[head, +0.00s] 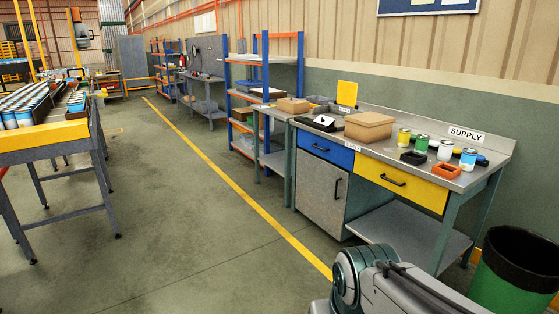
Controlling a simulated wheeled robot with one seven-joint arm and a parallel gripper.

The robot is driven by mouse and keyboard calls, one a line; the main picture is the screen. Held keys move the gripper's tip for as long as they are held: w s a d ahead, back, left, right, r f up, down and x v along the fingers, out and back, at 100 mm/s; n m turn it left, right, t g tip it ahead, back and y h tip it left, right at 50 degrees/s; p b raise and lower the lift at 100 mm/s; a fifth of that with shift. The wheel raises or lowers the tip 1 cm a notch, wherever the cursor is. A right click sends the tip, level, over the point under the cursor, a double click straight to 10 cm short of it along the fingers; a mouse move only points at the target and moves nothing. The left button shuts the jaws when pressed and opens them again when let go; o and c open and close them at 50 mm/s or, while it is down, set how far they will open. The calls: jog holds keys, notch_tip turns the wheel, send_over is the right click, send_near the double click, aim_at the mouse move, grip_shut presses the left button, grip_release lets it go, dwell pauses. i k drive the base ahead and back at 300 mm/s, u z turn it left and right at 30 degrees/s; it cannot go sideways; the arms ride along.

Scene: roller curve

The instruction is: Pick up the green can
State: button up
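The green can (422,144) stands upright on the metal supply workbench (374,157), near its right end. A yellow can (403,137) stands to its left, and a white can (445,149) and a blue can (467,159) stand to its right. A black open bin (413,157) sits just in front of the green can and may hide a little of its base. Part of my arm shows at the bottom, well below and in front of the bench. My gripper is not in view.
An orange bin (447,171) lies near the bench's front edge. A cardboard box (369,126) stands left of the cans. A green and black waste bin (515,277) stands at the right. A roller conveyor (45,135) is on the left. The floor between is clear.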

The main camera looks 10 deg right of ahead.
aim_at(422, 141)
jog(key=z, duration=0.3)
jog(key=i, duration=1.9)
jog(key=z, duration=0.9)
jog(key=i, duration=1.75)
jog(key=z, duration=0.4)
jog(key=i, duration=0.4)
jog(key=z, duration=0.15)
